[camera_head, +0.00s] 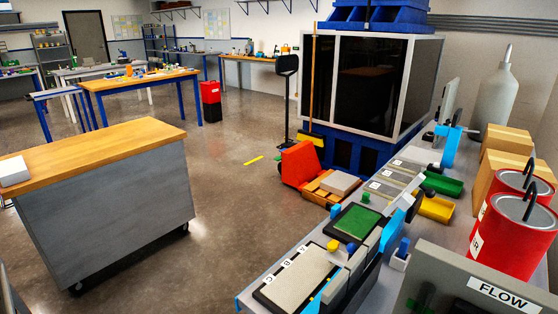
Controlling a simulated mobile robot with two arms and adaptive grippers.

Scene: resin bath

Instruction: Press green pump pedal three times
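I cannot make out a green pump pedal for certain. A green rectangular pad (358,222) in a dark frame lies on the long grey bench at the right. A small dark green part (425,297) shows at the bottom edge, in front of a grey panel (456,276) with a "FLOW" label. Neither of my grippers is in view.
A wood-topped grey cabinet (115,208) on casters stands at the left. An orange-red cart (303,168) stands before a dark-glazed enclosure (368,85). Red cans (506,232) stand on the right bench. Open floor lies between the cabinet and that bench.

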